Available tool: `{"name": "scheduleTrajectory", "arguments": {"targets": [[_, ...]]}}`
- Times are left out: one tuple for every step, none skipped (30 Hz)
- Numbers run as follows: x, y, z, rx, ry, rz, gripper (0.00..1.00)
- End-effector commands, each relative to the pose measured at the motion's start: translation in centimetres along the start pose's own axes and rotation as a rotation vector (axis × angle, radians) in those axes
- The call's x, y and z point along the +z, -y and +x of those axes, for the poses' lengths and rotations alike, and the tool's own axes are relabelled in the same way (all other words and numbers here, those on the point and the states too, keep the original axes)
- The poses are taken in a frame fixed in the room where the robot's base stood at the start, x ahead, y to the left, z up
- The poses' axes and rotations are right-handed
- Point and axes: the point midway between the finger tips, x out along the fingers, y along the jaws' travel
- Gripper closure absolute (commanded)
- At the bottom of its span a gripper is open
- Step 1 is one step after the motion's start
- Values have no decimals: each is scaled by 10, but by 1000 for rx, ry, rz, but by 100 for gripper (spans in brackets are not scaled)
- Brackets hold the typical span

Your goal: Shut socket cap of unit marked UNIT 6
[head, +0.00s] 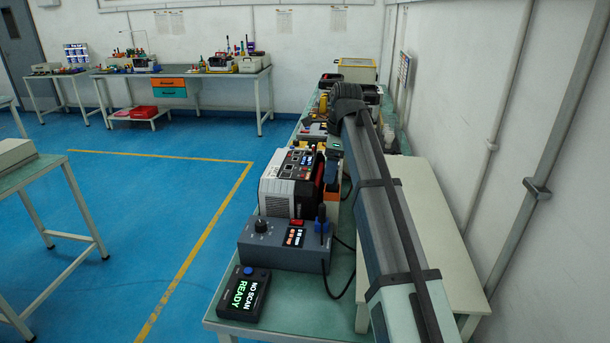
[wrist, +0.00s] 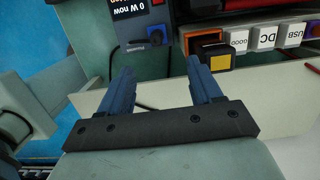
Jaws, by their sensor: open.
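No marking that reads UNIT 6 can be made out in either view, and no socket cap can be picked out with certainty. In the head view a white and black unit (head: 291,184) with a small lit screen stands on the near bench. My gripper (wrist: 158,66) is open and empty in the wrist view, its two blue-grey fingers apart. Beyond the fingertips are a dark panel (wrist: 140,8) with an upside-down "0 W now" readout and a yellow button (wrist: 212,62) in a black housing. In the head view my arm hides part of the bench.
Upside-down labelled blocks, GOOD (wrist: 239,42), DC (wrist: 265,38) and USB (wrist: 291,35), line the right in the wrist view. On the near bench (head: 223,324) are a grey control box (head: 262,252) and a "NO SCAN READY" display (head: 244,292). A wall (head: 470,60) bounds the right.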

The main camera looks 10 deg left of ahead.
Motion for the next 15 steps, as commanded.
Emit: {"name": "scheduleTrajectory", "arguments": {"targets": [[5, 17, -5, 0, -5, 0, 36], [8, 27, -8, 0, -8, 0, 36], [12, 42, -12, 0, -15, 1, 36], [16, 56, -16, 0, -21, 1, 36], [20, 71, -19, 0, -28, 2, 36], [26, 92, -25, 0, -37, 2, 36], [31, 108, -29, 0, -44, 3, 36], [35, 124, -33, 0, -52, 3, 36], [41, 145, -38, 0, -63, 4, 36], [45, 160, -41, 0, -70, 5, 36], [50, 175, -44, 0, -78, 5, 36], [55, 194, -48, 0, -88, 6, 36], [58, 208, -51, 0, -95, 7, 36], [62, 221, -53, 0, -101, 7, 36], [66, 236, -56, 0, -109, 8, 36]]}}
